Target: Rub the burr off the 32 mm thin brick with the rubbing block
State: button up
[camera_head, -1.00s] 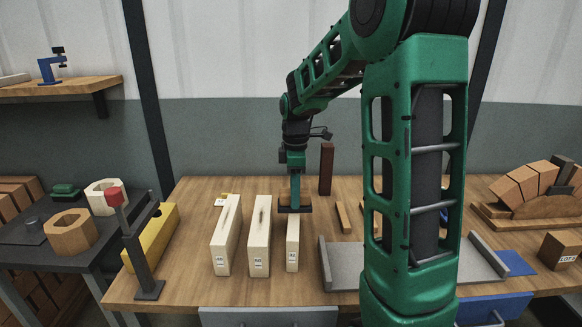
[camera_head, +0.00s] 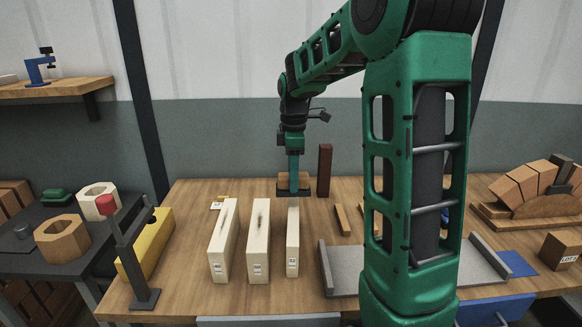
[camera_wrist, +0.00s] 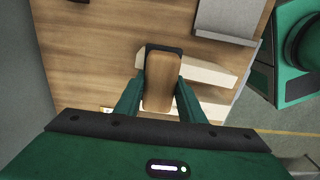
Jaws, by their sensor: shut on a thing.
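Three long cream bricks lie side by side on the bench. The right one, the narrowest (camera_head: 292,245), appears to be the thin brick; in the wrist view it is the upper pale bar (camera_wrist: 208,70), partly hidden by the block. The tag on its near end is too small to read, and no burr can be made out. My gripper (camera_head: 293,191) is shut on the rubbing block (camera_wrist: 161,80), which has a wooden body and a dark end or underside. The block is at the far end of the thin brick; I cannot tell whether they touch.
The wider middle brick (camera_head: 258,245) and left brick (camera_head: 222,245) have dark marks on top. A grey tray (camera_head: 345,262) is close on the right. A dark red upright block (camera_head: 325,170) stands behind. A red-topped post (camera_head: 128,245) and yellow bar (camera_head: 152,240) are left.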

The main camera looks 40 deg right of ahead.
jog(key=shift+d+r, duration=0.1)
jog(key=shift+r, duration=1.75)
